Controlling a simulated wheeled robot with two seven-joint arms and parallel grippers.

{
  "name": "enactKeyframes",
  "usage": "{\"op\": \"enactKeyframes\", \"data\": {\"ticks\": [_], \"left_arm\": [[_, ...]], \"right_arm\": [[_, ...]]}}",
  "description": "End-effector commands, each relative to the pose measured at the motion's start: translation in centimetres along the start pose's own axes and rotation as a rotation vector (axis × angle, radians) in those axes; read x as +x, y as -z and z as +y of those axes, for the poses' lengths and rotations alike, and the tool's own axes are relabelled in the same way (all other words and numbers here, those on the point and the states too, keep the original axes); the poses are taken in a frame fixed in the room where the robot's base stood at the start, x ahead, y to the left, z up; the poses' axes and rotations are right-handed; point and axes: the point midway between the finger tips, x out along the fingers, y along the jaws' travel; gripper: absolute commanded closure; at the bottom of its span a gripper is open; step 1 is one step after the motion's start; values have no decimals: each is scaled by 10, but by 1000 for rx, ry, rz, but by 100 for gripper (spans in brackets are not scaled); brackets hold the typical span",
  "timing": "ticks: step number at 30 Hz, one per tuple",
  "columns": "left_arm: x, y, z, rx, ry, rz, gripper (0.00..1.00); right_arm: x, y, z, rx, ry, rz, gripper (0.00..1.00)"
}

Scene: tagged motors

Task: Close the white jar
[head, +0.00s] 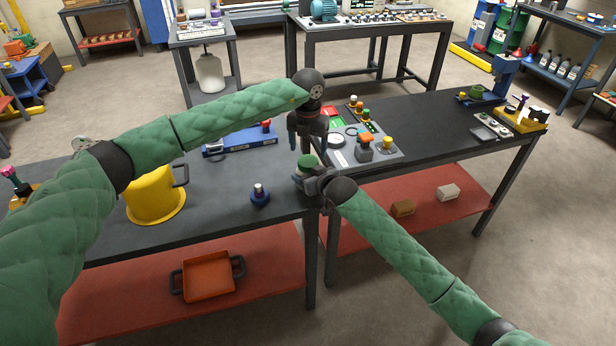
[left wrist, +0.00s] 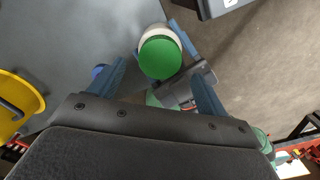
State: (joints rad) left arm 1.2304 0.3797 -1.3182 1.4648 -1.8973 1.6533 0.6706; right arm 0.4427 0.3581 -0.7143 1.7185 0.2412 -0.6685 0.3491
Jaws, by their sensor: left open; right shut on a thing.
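The white jar (left wrist: 153,31) has a green lid (left wrist: 160,58) over its mouth, seen from above in the left wrist view. I cannot tell how tightly the lid sits. In the head view the green lid (head: 307,161) shows near the table's front edge, with the jar body mostly hidden. My right gripper (head: 308,178) is shut on the jar from the front right. My left gripper (head: 307,142) points down, open, just above the lid. In the left wrist view its two fingers (left wrist: 158,72) stand apart on either side of the lid, with no clear contact.
A yellow pot (head: 154,196) and a small blue-based part (head: 260,195) stand on the table left of the jar. A panel with coloured buttons (head: 365,145) is close on the right. The table's front edge is just beside the jar.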

Motion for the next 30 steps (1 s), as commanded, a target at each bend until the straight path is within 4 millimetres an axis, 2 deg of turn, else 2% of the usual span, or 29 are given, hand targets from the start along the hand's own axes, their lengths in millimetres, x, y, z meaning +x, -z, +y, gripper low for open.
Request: {"op": "enactKeyframes", "data": {"ticks": [4, 15, 30], "left_arm": [[-5, 0, -1, -36, 0, -1, 25], [-34, 0, -1, -273, -1, 1, 25], [-30, 0, -1, -283, -2, 2, 25]], "right_arm": [[0, 0, 0, 0, 0, -1, 98], [0, 0, 0, 0, 0, -1, 98], [0, 0, 0, 0, 0, 0, 98]]}}
